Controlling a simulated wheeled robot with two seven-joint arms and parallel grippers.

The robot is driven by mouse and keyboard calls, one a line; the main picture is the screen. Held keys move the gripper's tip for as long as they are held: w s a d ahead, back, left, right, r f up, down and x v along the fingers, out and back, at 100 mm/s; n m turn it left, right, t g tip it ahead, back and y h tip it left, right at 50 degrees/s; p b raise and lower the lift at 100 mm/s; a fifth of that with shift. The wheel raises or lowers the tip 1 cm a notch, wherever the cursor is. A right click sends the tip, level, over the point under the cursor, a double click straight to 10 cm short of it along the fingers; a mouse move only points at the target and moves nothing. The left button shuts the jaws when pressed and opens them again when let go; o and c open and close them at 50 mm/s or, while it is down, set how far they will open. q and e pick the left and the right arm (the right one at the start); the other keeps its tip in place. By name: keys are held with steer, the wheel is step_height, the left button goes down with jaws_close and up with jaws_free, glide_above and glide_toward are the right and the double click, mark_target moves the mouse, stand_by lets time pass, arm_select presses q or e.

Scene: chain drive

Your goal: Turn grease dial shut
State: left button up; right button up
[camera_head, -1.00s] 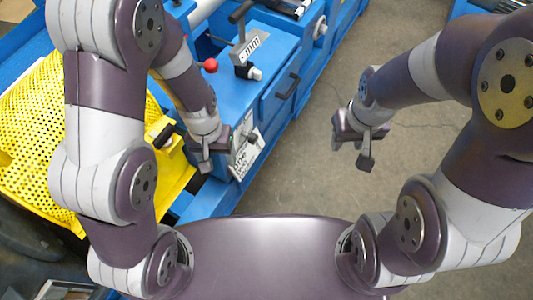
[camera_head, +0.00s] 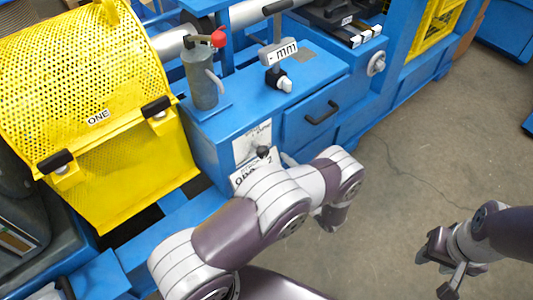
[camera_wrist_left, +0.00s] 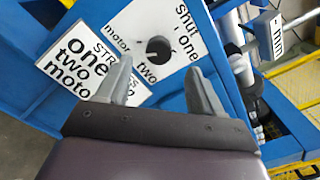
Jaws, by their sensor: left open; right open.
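The grease dial is a black round knob (camera_wrist_left: 158,48) on a white plate (camera_wrist_left: 185,35) marked "shut", "one", "two" and "motor". In the head view the knob (camera_head: 262,152) shows on the blue cabinet's front, just above my left arm. My left gripper (camera_wrist_left: 160,76) is open in the left wrist view, one finger to each side below the knob. The knob lies ahead of the gap, and contact is not visible. In the head view my arm hides this gripper. Which mark the dial points to is too small to tell. My right gripper (camera_head: 452,268) is open and empty over the floor.
A white sign (camera_wrist_left: 82,62) sits beside the dial plate. A grey cylinder with a red-tipped handle (camera_head: 203,75) and a "- mm" block (camera_head: 280,52) stand on the blue cabinet (camera_head: 235,125). A yellow perforated guard (camera_head: 75,70) is at left. The floor (camera_head: 425,150) at right is clear.

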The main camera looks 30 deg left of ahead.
mark_target(265, 155)
arm_select(q)
steer(key=x, duration=0.8)
steer(key=shift+a, duration=0.2)
steer(key=shift+c, duration=0.4)
steer(key=c, duration=1)
